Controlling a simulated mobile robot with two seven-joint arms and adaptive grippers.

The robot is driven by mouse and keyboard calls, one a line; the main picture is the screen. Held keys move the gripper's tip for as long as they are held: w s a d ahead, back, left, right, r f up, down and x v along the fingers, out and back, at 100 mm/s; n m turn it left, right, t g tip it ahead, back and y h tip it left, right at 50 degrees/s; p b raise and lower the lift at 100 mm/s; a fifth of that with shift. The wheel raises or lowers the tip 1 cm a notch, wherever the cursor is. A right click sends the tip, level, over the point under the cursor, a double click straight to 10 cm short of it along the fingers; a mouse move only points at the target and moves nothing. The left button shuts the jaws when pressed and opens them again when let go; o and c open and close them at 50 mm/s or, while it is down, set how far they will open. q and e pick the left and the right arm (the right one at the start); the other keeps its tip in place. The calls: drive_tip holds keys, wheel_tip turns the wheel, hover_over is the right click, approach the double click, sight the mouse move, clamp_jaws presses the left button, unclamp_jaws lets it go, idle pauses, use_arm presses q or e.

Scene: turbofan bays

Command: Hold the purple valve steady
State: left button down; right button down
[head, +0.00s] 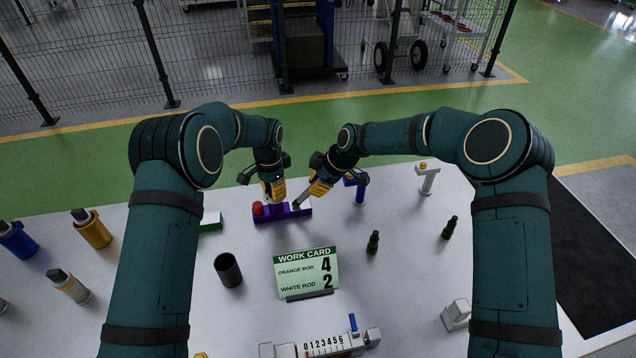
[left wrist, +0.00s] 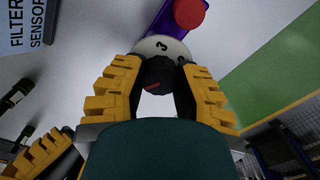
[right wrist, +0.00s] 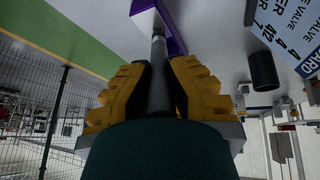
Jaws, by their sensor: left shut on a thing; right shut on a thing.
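The purple valve (head: 291,212) lies on the white table, with a red knob (head: 258,209) at its left end. In the left wrist view its purple body (left wrist: 163,22) carries a white numbered dial and a black knob (left wrist: 157,78) with a red line. My left gripper (head: 274,198) is shut on the black knob from above. My right gripper (head: 304,200) is shut on a grey bar (right wrist: 158,75) that runs to the purple body (right wrist: 174,35). The fingers hide part of the knob and bar.
A work card (head: 307,272) and a dark cup (head: 228,270) stand in front of the valve. Small dark bottles (head: 373,242) stand further right.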

drive_tip(key=shift+d, duration=0.1)
drive_tip(key=shift+w+d+r, duration=0.1)
drive_tip(key=shift+d, duration=0.6)
drive_tip(key=shift+w+a, duration=0.1)
drive_tip(key=shift+a, duration=0.05)
drive_tip(key=shift+w+a, duration=0.3)
drive_tip(key=shift+a, duration=0.05)
idle(0.4)
drive_tip(key=shift+w+a, duration=0.15)
drive_tip(key=shift+w, duration=0.6)
drive_tip(key=shift+s, duration=0.1)
